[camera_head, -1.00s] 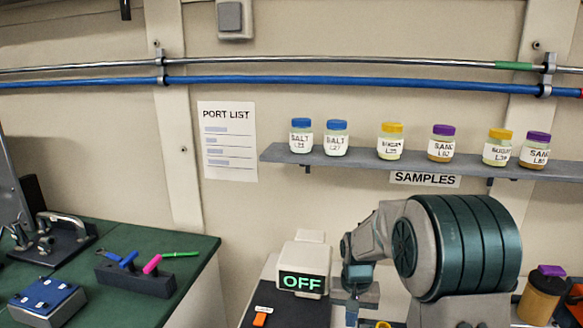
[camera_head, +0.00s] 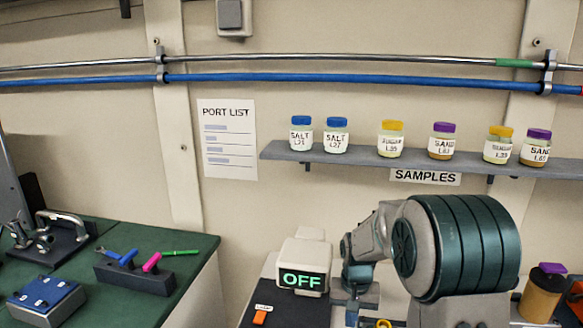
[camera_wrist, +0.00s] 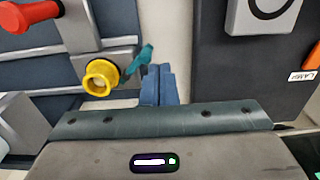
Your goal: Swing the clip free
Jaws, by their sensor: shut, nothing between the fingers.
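A small teal lever-like piece (camera_wrist: 138,60), which looks like the clip, shows in the wrist view, slanting up and right beside a yellow ring (camera_wrist: 101,77). The ring sits on a grey fitting (camera_wrist: 88,60). My gripper (camera_wrist: 159,72) is shut and empty, its blue fingers together just right of and below the teal piece. I cannot tell whether they touch. In the head view my gripper (camera_head: 352,312) is low, right of the box reading OFF, and the yellow ring (camera_head: 383,323) is at the bottom edge. The clip cannot be made out there.
A red knob (camera_wrist: 35,14) is at upper left in the wrist view, and a dark panel (camera_wrist: 255,65) stands on the right. In the head view the OFF box (camera_head: 303,268) stands left of my arm, with a capped jar (camera_head: 541,295) to the right. A sample shelf (camera_head: 370,163) runs above.

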